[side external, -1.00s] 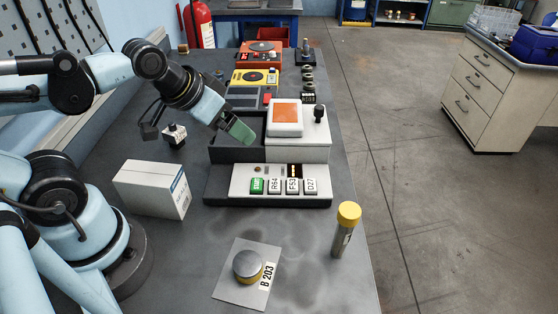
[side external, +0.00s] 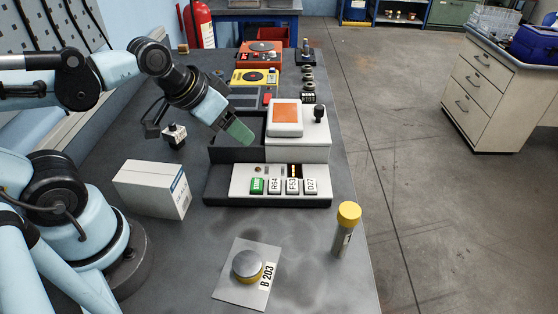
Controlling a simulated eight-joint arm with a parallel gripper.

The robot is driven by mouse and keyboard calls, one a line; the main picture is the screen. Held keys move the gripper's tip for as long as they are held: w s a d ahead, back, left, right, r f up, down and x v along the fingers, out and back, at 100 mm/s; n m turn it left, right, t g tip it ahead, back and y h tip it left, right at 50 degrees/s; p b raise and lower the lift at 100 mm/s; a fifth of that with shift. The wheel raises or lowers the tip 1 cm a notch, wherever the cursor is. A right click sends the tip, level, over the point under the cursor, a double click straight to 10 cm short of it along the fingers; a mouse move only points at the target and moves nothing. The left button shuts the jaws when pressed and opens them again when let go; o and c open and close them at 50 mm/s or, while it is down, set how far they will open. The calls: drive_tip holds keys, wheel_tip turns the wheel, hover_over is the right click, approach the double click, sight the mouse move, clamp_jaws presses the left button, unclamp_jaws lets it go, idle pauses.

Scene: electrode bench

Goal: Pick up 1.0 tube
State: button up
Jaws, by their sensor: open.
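A clear tube (side external: 345,232) with a yellow cap stands upright on the dark bench (side external: 215,225), near its right edge at the front. Its label is too small to read. My gripper (side external: 240,132), with greenish fingers, hangs over the black tray part of the grey device (side external: 300,150), well behind and to the left of the tube. It is open and nothing shows between its fingers.
A white box (side external: 152,188) stands at the left. A metal disc with a yellow rim (side external: 248,265) sits on a plate marked B 203 at the front. Labelled buttons (side external: 291,186) line the device's front. Bare bench lies between the disc and the device.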

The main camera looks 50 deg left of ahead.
drive_tip(key=w+d+f+m+g+h, duration=0.1)
drive_tip(key=w+d+m+g+h, duration=0.25)
drive_tip(key=d+m+h, duration=0.45)
drive_tip(key=m+g+h, duration=0.5)
drive_tip(key=m, duration=0.6)
approach(345, 207)
drive_tip(key=x, duration=1.2)
drive_tip(key=shift+w+d+f, duration=0.1)
drive_tip(key=shift+d+f, duration=0.15)
drive_tip(key=shift+d, duration=0.05)
drive_tip(key=shift+c, duration=0.3)
clamp_jaws()
